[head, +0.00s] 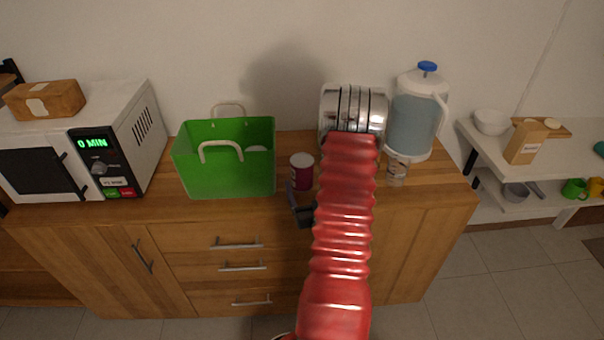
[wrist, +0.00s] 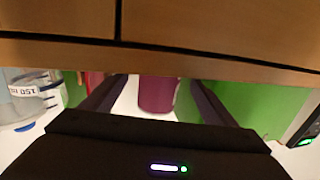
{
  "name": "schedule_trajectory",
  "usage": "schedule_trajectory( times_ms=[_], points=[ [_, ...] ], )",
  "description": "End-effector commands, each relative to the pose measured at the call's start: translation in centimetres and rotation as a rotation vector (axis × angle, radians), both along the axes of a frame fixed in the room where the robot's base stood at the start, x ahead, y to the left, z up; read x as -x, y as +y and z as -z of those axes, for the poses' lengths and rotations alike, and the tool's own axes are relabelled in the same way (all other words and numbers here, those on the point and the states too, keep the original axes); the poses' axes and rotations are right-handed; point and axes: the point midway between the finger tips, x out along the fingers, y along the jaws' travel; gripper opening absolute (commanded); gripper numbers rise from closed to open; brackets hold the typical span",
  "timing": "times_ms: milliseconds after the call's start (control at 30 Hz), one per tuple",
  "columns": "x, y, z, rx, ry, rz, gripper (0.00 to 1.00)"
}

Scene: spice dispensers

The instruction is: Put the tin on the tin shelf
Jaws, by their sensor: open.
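A small dark red tin (head: 302,171) with a pale top stands upright on the wooden counter, just right of the green basket. My gripper (head: 300,206) is open at the counter's front edge, just in front of the tin; my red arm hides part of it. In the wrist view the tin (wrist: 157,95) shows between the two spread fingers of my gripper (wrist: 155,88). Whether the fingers reach around it I cannot tell. A white two-level shelf (head: 465,131) stands at the right; I cannot tell whether it is the tin shelf.
The green basket (head: 224,174) is close to the tin's left. A microwave (head: 84,140) is at the far left. The shelf holds bowls, a bag and mugs.

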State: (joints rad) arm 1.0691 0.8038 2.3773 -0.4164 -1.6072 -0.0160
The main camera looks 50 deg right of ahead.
Motion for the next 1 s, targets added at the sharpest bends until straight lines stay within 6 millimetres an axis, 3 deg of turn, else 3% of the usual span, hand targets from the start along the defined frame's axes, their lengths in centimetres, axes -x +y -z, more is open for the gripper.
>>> schedule_trajectory(
  times_ms=[267, 700, 1000],
  points=[
    [-0.2, -0.2, 0.0, 0.0, 0.0, 0.0, 0.8],
    [-3.9, -3.0, 0.1, 0.001, 0.0, 0.002, 0.8],
    [-4.0, -3.2, 0.1, -0.001, 0.001, 0.003, 0.8]
  ],
)
